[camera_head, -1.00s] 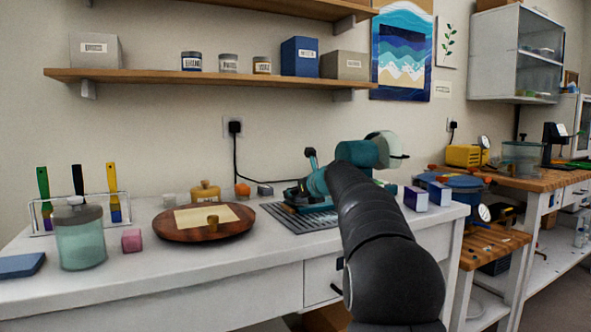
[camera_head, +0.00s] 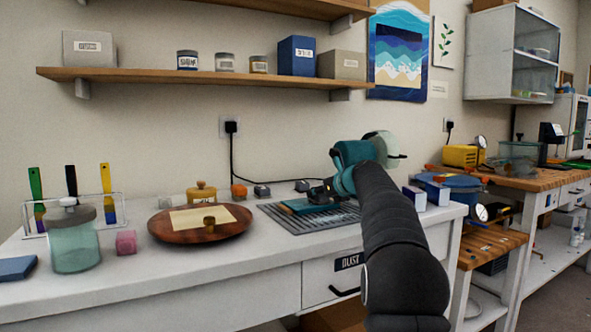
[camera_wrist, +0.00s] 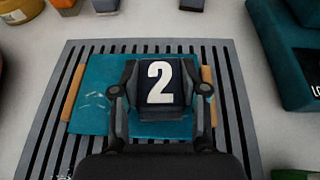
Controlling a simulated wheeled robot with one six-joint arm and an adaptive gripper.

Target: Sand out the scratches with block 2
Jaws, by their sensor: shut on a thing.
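In the wrist view, my gripper (camera_wrist: 160,100) is shut on a dark block with a white "2", block 2 (camera_wrist: 176,95). The block is over a teal panel (camera_wrist: 95,92), near its right side. I cannot tell whether it touches the panel. Pale scratches show on the panel's left part, clear of the block. The panel has wooden strips at its left and right ends and lies on a grey slatted grate (camera_wrist: 236,110). In the head view the grate (camera_head: 280,217) and panel (camera_head: 300,206) show at the back of the white table, with my gripper (camera_head: 328,192) above them.
A round wooden board (camera_head: 180,235) with a paper sheet and small cup stands left of the grate. Several small things line the back edge. White and purple boxes (camera_head: 415,197) stand to the right. A teal object (camera_wrist: 288,60) lies right of the grate.

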